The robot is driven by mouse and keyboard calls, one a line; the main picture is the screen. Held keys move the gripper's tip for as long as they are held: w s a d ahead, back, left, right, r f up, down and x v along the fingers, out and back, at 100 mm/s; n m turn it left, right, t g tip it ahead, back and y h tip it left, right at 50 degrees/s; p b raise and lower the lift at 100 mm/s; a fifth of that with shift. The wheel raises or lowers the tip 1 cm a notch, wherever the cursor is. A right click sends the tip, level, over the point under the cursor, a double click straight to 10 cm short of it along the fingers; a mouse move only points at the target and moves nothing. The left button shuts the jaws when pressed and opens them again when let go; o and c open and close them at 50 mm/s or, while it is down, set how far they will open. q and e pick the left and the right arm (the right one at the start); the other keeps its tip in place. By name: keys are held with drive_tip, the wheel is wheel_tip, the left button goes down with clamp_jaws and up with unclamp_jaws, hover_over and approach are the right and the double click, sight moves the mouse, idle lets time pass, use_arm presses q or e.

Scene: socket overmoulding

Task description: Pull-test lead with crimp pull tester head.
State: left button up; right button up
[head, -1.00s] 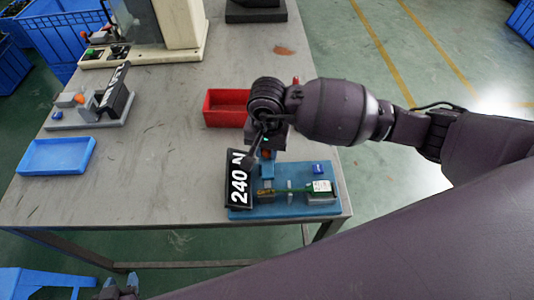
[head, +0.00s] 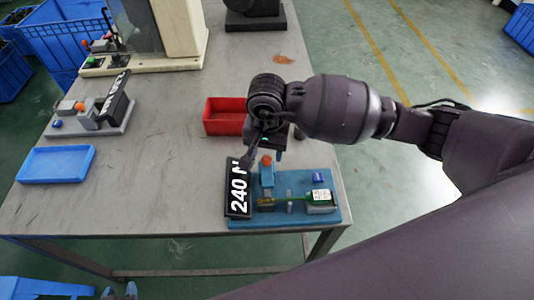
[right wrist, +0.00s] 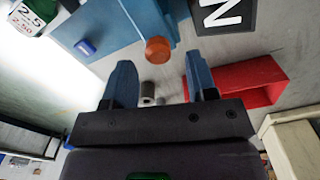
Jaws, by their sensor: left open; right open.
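The crimp pull tester head is a blue base (head: 245,222) with a blue post (head: 266,177) topped by an orange knob (head: 266,160). Its tilted black display (head: 238,188) reads 240 N. In the right wrist view the label (right wrist: 28,19) shows at top left and the orange knob (right wrist: 158,49) sits just beyond the fingertips. My right gripper (right wrist: 160,68) is open and empty, above and behind the knob. My left gripper (head: 119,291) is open and empty at the bottom left.
A red tray (head: 222,128) stands behind the tester, and a blue tray (head: 22,179) lies at the left. A grey fixture (head: 65,129) with a dark display and a cream machine (head: 180,55) stand at the back left. The table's middle is clear.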

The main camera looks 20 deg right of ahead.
wheel_tip(320, 180, up, 7)
drive_tip(key=shift+r, duration=0.1)
use_arm(q)
drive_tip(key=shift+w+r, duration=0.3)
drive_tip(key=shift+r, duration=0.05)
use_arm(e)
drive_tip(key=shift+r, duration=0.5)
